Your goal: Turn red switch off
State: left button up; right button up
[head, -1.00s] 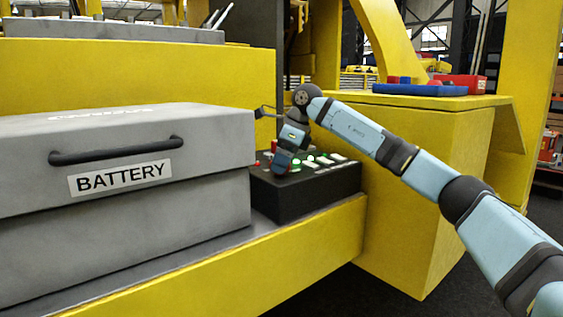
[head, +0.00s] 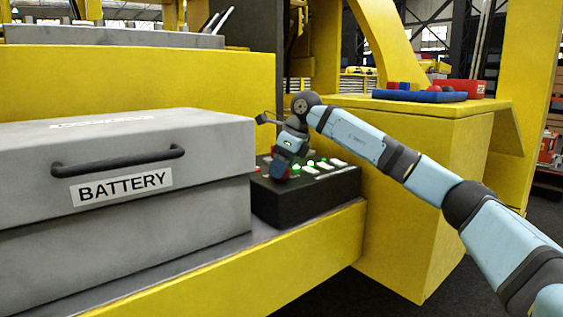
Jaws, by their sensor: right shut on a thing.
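The black control box (head: 310,197) sits on the yellow ledge to the right of the battery box. Its top carries several green-lit buttons (head: 322,165) and pale switches (head: 338,163). A small red part (head: 266,159), perhaps the red switch, shows at the box's left side, partly hidden. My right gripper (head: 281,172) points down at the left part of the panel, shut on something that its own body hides. Whether that is the red switch, and how the switch is set, cannot be seen. My left gripper is not in view.
The grey battery box (head: 120,240), with a black handle (head: 118,161), stands close to the left of the control box.

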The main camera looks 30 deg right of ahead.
jog(key=m+p, duration=0.1)
jog(key=m+h+p, duration=0.1)
jog(key=m, duration=0.1)
jog(key=shift+r+m+t, duration=0.2)
jog(key=shift+m+t, duration=0.1)
jog(key=m+h+p, duration=0.1)
jog(key=m+p, duration=0.1)
jog(key=m, duration=0.1)
jog(key=shift+a+m+h, duration=0.15)
jog(key=shift+m+h, duration=0.15)
jog(key=shift+m+h+p, duration=0.3)
jog(key=shift+m+p, duration=0.15)
jog(key=shift+m, duration=0.45)
jog(key=m+h+p, duration=0.1)
jog(key=m, duration=0.2)
jog(key=shift+m, duration=0.3)
jog(key=shift+f+m+h+p, duration=0.1)
jog(key=shift+m+h+p, duration=0.25)
jog(key=shift+m+h, duration=0.6)
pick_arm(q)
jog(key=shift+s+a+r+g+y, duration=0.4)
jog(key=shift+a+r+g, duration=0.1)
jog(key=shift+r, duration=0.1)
pick_arm(e)
jog(key=shift+m+y, duration=0.25)
jog(key=shift+m, duration=0.3)
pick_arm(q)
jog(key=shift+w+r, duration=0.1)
pick_arm(e)
jog(key=shift+g, duration=0.4)
